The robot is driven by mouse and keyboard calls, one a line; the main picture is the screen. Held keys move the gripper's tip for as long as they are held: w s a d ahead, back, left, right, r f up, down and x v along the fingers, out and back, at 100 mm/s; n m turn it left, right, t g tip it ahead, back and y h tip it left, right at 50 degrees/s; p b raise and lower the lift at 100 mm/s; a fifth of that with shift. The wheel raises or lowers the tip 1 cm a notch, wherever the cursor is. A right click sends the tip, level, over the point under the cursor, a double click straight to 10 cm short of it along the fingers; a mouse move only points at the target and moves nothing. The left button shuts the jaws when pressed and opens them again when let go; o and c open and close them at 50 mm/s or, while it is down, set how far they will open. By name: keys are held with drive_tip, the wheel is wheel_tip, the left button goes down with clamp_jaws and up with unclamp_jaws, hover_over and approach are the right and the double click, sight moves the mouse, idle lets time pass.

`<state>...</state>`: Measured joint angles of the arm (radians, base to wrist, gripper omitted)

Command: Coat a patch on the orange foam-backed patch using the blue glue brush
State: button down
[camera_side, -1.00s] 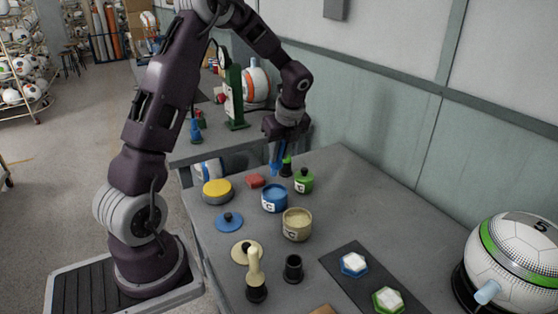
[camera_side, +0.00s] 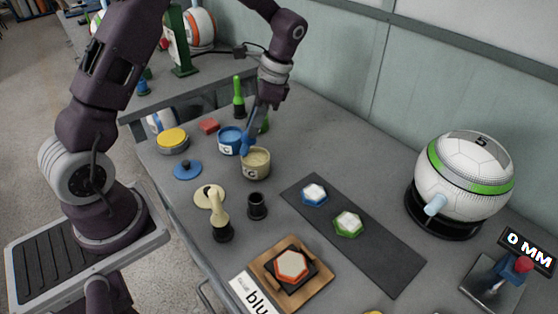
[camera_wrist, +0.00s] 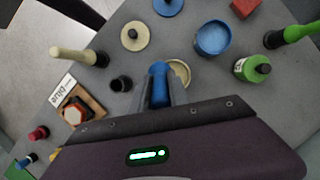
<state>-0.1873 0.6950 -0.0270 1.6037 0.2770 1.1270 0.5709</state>
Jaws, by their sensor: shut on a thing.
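My gripper (camera_side: 256,118) is shut on the blue glue brush (camera_side: 247,143), which points down beside the rim of the open cream pot (camera_side: 256,168). I cannot tell if it touches the pot. The wrist view shows the blue brush (camera_wrist: 158,84) between the fingers, with the cream pot (camera_wrist: 181,72) partly hidden behind one finger. The open blue glue pot (camera_side: 230,144) stands just behind and left. The orange-edged hexagonal patch (camera_side: 292,266) lies on a dark pad on a wooden board (camera_side: 264,270) at the front; it also shows in the wrist view (camera_wrist: 74,113).
Blue (camera_side: 314,195) and green (camera_side: 348,225) hexagonal patches lie on a dark mat (camera_side: 385,250). A cream brush (camera_side: 220,220) and an empty black holder (camera_side: 257,207) stand left of the mat. A green brush (camera_side: 239,97) stands behind. A ball press (camera_side: 465,180) is at right.

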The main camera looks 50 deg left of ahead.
drive_tip(key=s+d+r+n, duration=0.2)
drive_tip(key=s+d, duration=0.1)
drive_tip(key=d, duration=0.8)
drive_tip(key=s+d+r+n, duration=0.1)
drive_tip(key=s+d+r, duration=0.2)
drive_tip(key=d, duration=0.7)
drive_tip(key=s+d+r+n, duration=0.2)
drive_tip(key=s+d, duration=0.1)
drive_tip(key=d, duration=0.8)
drive_tip(key=shift+w+a+f, duration=0.1)
drive_tip(key=shift+f, duration=1)
drive_tip(key=shift+w+a+f, duration=0.1)
drive_tip(key=shift+f, duration=0.95)
